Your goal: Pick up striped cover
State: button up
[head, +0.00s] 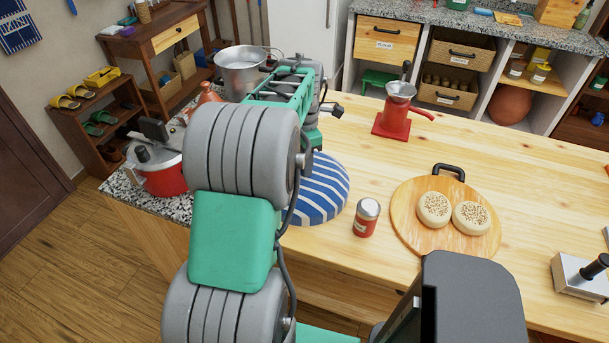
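The striped cover (323,192) is a round, blue-and-white striped piece on the wooden table. It lies just right of my arm in the head view, and my arm hides its left part. My grey and green arm reaches over the table's left side, and its far links rise behind the cover. I cannot make out my gripper's fingers; they are hidden behind the arm or out of sight. I cannot tell whether anything touches the cover.
A round board (414,234) with two breads lies further right. A red grinder (396,116) stands behind. A red pot (163,175) and a metal pot (240,72) are on the left. Bare tabletop lies between cover and grinder.

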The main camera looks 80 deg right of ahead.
grip_shut()
dwell(0.8)
